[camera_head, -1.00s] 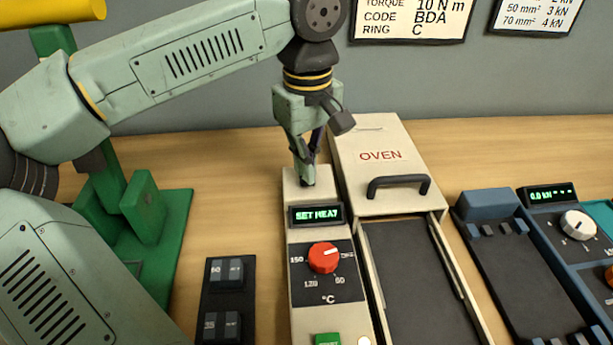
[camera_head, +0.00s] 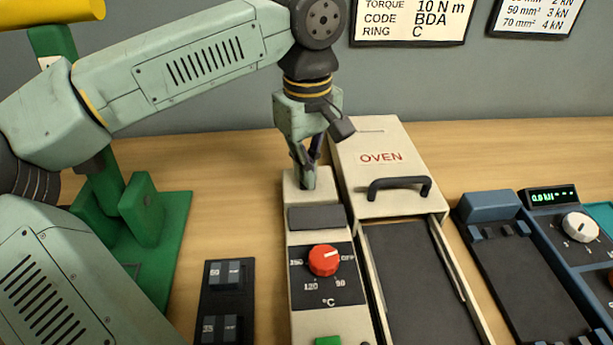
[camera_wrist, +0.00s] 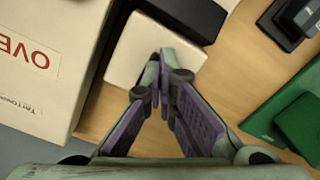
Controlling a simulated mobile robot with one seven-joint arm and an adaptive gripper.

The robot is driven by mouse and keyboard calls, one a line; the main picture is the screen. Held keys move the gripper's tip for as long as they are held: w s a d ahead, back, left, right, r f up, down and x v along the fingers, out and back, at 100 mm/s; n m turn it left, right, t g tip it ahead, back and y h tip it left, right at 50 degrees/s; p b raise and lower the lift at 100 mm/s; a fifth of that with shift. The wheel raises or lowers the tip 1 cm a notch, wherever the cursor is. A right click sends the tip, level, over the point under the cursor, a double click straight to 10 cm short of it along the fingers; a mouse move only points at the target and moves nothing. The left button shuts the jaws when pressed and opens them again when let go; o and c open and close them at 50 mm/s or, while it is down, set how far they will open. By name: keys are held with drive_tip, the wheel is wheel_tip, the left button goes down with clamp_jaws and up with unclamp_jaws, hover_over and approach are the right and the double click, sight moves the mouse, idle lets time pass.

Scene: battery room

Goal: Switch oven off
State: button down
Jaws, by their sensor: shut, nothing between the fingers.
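The oven (camera_head: 385,140) is a cream box with a red OVEN label and a black handle, standing at the back of the bench. Its cream control panel (camera_head: 301,240) lies along its left side. The panel's display (camera_head: 316,217) is dark and blank. The red dial (camera_head: 324,260) has its white mark turned right, towards OFF. A green button (camera_head: 328,341) is cut off at the lower edge. My gripper (camera_head: 304,183) is shut and empty, pointing down at the panel's far end behind the display. In the wrist view my gripper (camera_wrist: 161,95) has its fingertips together over the cream panel top (camera_wrist: 155,52).
A dark holder with grey blocks (camera_head: 226,290) lies left of the panel. A green stand (camera_head: 150,225) is further left. A blue-grey instrument with a white knob (camera_head: 579,226) stands at the right. Wall signs (camera_head: 412,20) hang behind.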

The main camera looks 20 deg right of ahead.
drive_tip(key=shift+r+p, duration=2.4)
drive_tip(key=shift+r, duration=1)
drive_tip(key=shift+s+f, duration=0.1)
